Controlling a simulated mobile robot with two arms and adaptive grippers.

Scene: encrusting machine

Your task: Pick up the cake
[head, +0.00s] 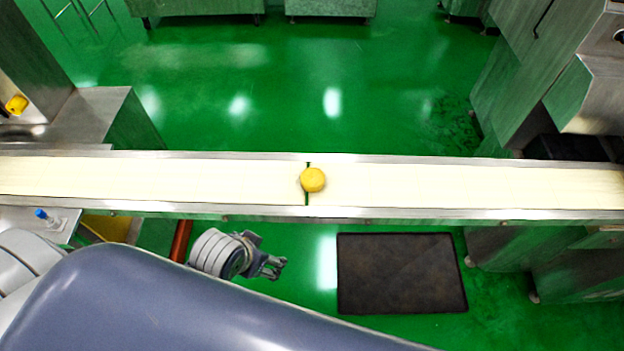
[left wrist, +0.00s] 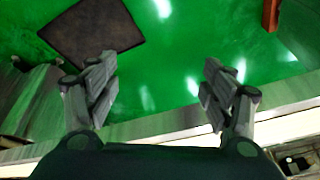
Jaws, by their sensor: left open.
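The cake (head: 312,180) is a small round yellow piece. It lies on the cream conveyor belt (head: 420,186) in the head view, at the narrow dark gap across the belt. My left gripper (head: 275,267) is on the near side of the conveyor, below and a little left of the cake in the picture, apart from it. In the left wrist view its two fingers (left wrist: 158,85) are spread wide with nothing between them. The cake does not show in the left wrist view. My right gripper is not in view.
Metal rails (head: 450,213) edge the conveyor. A dark mat (head: 400,272) lies on the green floor at the near right. Steel machines stand at the right (head: 540,70) and left (head: 105,110). A blue-topped item (head: 42,214) is at the near left. The belt around the cake is clear.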

